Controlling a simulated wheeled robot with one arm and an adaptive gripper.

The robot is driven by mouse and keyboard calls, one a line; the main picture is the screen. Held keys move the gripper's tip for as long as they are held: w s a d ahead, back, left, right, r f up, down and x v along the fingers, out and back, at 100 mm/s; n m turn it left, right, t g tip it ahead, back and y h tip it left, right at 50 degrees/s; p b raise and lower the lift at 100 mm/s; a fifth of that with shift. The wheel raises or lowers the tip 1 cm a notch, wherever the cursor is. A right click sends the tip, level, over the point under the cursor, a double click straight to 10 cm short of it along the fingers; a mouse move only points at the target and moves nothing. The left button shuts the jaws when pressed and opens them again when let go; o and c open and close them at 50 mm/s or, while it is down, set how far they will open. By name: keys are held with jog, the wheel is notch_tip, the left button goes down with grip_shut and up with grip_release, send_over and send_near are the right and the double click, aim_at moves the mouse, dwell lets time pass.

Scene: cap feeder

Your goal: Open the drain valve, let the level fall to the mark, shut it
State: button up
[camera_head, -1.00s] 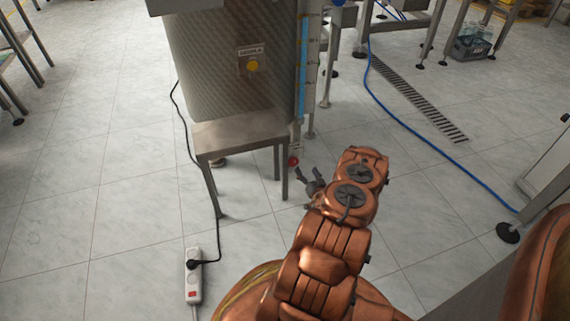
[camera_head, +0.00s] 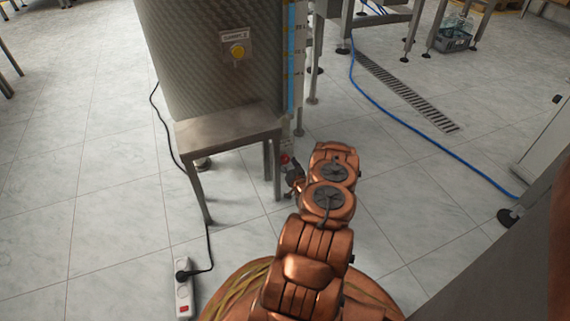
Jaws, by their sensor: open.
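The tank (camera_head: 195,75) is a large grey textured cylinder at the upper left, with a label and a yellow button (camera_head: 237,52) on its front. A level gauge (camera_head: 291,60) with a blue column and a marked scale runs down its right side. The red drain valve handle (camera_head: 285,158) shows low beside the tank's stand. My gripper (camera_head: 292,173) is open right at the red handle, partly hidden by my copper arm. I cannot tell whether its fingers touch the handle.
A metal step or low table (camera_head: 225,130) stands in front of the tank, left of my gripper. A black cable runs to a power strip (camera_head: 183,290) on the floor. A blue hose (camera_head: 400,125) and a floor drain grate (camera_head: 405,92) lie to the right, with clear tiles between.

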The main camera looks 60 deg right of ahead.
jog(key=shift+w+d, duration=0.15)
jog(key=shift+w, duration=0.25)
jog(key=shift+c, duration=0.2)
jog(key=c, duration=1.1)
